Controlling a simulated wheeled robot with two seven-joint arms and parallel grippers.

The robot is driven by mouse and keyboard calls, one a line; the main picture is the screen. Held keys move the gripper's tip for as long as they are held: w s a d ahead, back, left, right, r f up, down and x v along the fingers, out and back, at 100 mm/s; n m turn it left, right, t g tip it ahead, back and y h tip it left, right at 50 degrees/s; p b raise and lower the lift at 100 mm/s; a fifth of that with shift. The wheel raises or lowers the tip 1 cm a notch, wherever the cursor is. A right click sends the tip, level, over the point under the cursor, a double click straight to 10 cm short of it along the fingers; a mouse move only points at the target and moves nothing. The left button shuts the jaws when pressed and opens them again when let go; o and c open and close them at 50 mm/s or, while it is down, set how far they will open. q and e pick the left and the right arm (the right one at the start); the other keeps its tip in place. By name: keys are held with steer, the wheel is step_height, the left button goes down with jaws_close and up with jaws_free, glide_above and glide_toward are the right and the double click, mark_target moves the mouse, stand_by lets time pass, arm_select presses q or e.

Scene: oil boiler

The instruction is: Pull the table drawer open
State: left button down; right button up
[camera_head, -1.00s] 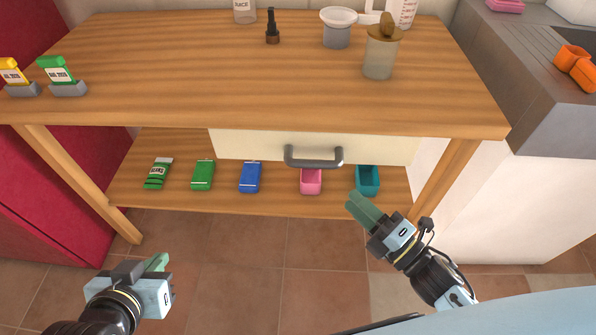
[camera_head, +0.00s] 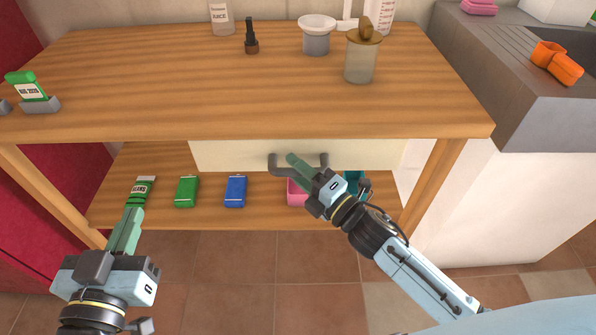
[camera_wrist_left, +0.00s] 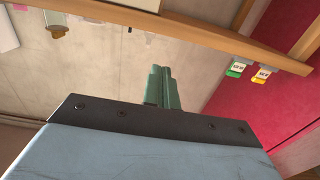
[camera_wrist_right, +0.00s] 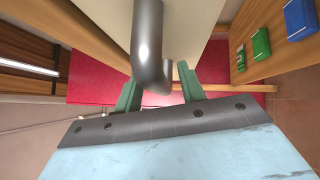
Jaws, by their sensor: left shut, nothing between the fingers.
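The white table drawer (camera_head: 225,157) sits under the wooden tabletop and looks closed. Its grey bar handle (camera_head: 277,172) is partly hidden by my right gripper (camera_head: 292,160), which is at the handle. In the right wrist view the fingers of my right gripper (camera_wrist_right: 160,92) are spread apart, with the bent end of the handle (camera_wrist_right: 148,45) between them. Whether they touch it I cannot tell. My left gripper (camera_head: 132,212) is shut and empty, in front of the table's lower left; its fingers also show together in the left wrist view (camera_wrist_left: 161,85).
The tabletop (camera_head: 200,75) holds a jar (camera_head: 361,62), a cup (camera_head: 316,38) and small bottles. The lower shelf (camera_head: 265,213) holds a green can (camera_head: 141,190), small boxes and bins. A grey sink counter (camera_head: 480,80) stands at the right.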

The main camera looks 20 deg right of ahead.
steer(key=shift+c, duration=0.4)
jaws_close()
